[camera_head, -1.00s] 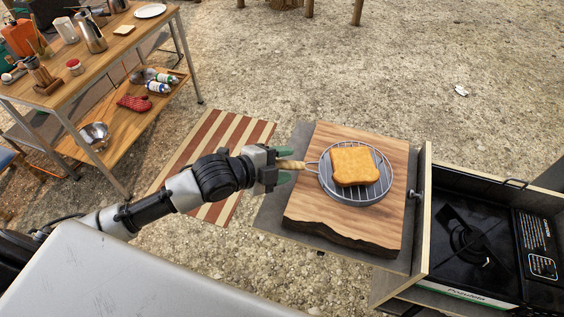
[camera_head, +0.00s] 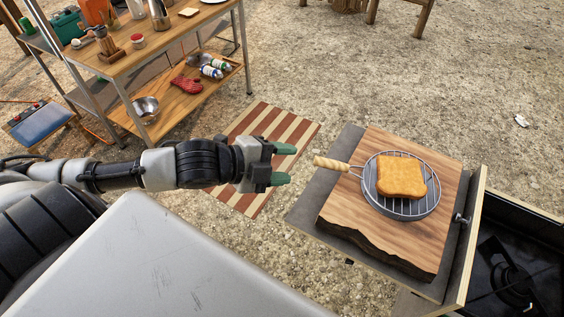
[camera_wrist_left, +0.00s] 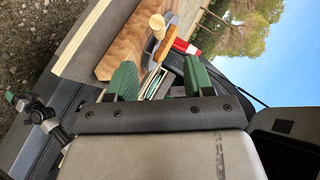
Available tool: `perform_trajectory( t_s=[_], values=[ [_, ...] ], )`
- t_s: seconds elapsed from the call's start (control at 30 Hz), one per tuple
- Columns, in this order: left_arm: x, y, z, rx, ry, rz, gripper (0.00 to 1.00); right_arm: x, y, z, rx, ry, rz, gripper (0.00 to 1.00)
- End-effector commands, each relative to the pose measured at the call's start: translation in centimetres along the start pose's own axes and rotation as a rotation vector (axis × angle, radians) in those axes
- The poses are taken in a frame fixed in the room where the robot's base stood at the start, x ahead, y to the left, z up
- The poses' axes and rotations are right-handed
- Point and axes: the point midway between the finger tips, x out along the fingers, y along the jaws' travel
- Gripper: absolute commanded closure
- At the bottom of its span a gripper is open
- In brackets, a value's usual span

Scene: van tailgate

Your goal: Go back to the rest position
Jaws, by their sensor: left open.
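My left gripper (camera_head: 284,164) is open and empty in the head view, its green fingertips apart. It is to the left of a round wire grill (camera_head: 425,202) with a wooden handle (camera_head: 332,164), and there is a gap between fingertips and handle. A slice of toasted bread (camera_head: 401,177) lies on the grill. The grill rests on a wooden board (camera_head: 372,227). In the left wrist view, the green fingers (camera_wrist_left: 160,80) stand apart, with the handle end (camera_wrist_left: 157,24) and the board beyond them. My right gripper is not in view.
A wooden table with a lower shelf (camera_head: 190,97) stands at the upper left, with jugs and a red mitt (camera_head: 186,84). A striped mat (camera_head: 240,197) lies on the gravel below my gripper. A black stove (camera_head: 517,285) is at the right edge.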

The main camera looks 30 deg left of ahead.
Motion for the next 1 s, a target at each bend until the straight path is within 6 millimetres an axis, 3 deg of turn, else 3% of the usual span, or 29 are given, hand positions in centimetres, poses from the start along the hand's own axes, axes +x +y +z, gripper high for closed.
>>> perform_trajectory(
  t_s=[0.53, 0.63, 0.77, 0.83, 0.97, 1.0],
  values=[
    [0.0, 0.0, 0.1, -0.001, -0.001, 0.000, 0.48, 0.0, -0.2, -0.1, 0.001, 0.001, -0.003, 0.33],
    [0.5, 0.2, 1.3, -0.029, -0.027, -0.008, 0.48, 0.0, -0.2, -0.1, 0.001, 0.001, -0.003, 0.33],
    [2.1, 1.8, 6.6, -0.147, -0.132, -0.039, 0.48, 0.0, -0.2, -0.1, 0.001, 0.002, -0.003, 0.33],
    [3.1, 3.7, 10.9, -0.246, -0.218, -0.058, 0.48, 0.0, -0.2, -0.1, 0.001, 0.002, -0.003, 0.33],
    [4.3, 9.7, 18.4, -0.449, -0.389, -0.076, 0.48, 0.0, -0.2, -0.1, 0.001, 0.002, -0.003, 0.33],
    [4.5, 12.1, 20.3, -0.511, -0.441, -0.075, 0.48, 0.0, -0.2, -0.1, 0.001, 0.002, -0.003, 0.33]
  ],
)
